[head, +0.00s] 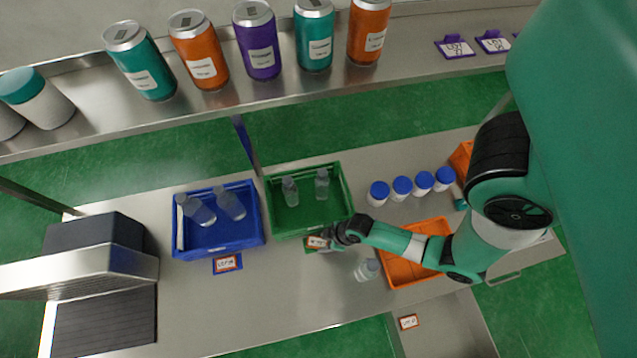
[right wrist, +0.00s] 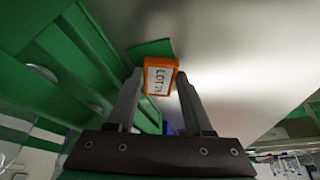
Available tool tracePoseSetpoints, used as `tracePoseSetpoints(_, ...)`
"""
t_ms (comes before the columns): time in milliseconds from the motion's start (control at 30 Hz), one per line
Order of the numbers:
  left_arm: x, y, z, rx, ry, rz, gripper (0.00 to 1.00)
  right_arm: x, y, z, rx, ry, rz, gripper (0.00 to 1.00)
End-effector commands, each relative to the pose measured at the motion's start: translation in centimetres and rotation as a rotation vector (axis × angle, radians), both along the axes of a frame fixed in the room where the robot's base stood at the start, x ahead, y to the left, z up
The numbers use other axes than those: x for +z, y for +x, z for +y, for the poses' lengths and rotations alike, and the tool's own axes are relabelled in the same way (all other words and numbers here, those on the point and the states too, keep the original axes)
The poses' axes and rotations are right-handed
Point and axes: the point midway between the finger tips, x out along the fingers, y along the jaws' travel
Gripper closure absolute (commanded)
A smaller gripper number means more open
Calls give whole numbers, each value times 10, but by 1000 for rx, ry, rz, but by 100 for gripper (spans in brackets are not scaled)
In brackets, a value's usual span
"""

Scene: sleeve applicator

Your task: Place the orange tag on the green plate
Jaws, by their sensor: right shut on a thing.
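The orange tag, a small orange-framed card with a white face marked LOT, is between the fingertips of my right gripper (right wrist: 160,82), which is shut on it; the tag (right wrist: 160,75) faces the right wrist camera. The green plate (right wrist: 150,48) shows behind the tag's top edge, in front of the green crate. In the head view the tag (head: 316,242) is over the green plate (head: 308,246), with my right gripper (head: 332,238) at its right side. I cannot tell whether the tag touches the plate. My left gripper is not in view.
The green crate (head: 311,231) and blue crate (head: 219,251) hold clear bottles. A blue plate (head: 227,270) bears another tag. An orange crate (head: 405,278), a clear bottle (head: 366,270) and several blue-capped jars (head: 402,187) stand right. Free steel counter (head: 275,300) lies in front.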

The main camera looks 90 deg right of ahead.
Motion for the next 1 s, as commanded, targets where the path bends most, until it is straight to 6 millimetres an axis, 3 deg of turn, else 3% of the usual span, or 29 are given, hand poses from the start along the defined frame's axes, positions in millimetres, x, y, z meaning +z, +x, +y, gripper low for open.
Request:
tracePoseSetpoints(200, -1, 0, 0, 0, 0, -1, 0, -2, 0, 0, 0, 0, 0, 100)
tracePoseSetpoints(233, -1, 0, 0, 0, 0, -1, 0, -2, 0, 0, 0, 0, -1, 47)
tracePoseSetpoints(300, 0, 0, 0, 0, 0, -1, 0, -1, 0, 0, 0, 0, -1, 36)
tracePoseSetpoints(567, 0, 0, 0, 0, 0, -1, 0, -1, 0, 0, 0, 0, 0, 36)
tracePoseSetpoints(700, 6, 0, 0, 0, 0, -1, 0, 9, -3, 0, -1, 0, 1, 36)
tracePoseSetpoints(833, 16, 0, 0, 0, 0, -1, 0, 34, -12, 1, -3, 0, -1, 36)
tracePoseSetpoints(1000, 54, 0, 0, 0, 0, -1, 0, 81, -29, 2, -5, 1, 1, 36)
